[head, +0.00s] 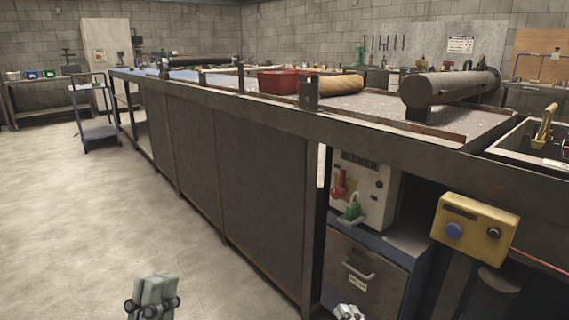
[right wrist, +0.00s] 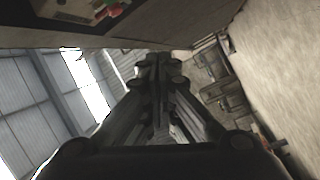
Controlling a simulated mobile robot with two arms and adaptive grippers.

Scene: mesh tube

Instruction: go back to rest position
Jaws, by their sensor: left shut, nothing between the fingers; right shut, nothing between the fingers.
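My left gripper (head: 153,296) is at the bottom of the head view, left of centre, over the bare floor. Its fingers are together and it holds nothing. My right gripper (head: 349,312) shows only a small part at the bottom edge of the head view, in front of the grey drawer cabinet. In the right wrist view its fingers (right wrist: 158,72) are shut with nothing between them.
A long workbench (head: 270,115) fills the middle and right. On it are a red tray (head: 282,81), a tan roll (head: 327,85) and a dark cylinder (head: 449,87). A yellow button box (head: 468,229) stands at right. Floor (head: 80,230) at left is clear.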

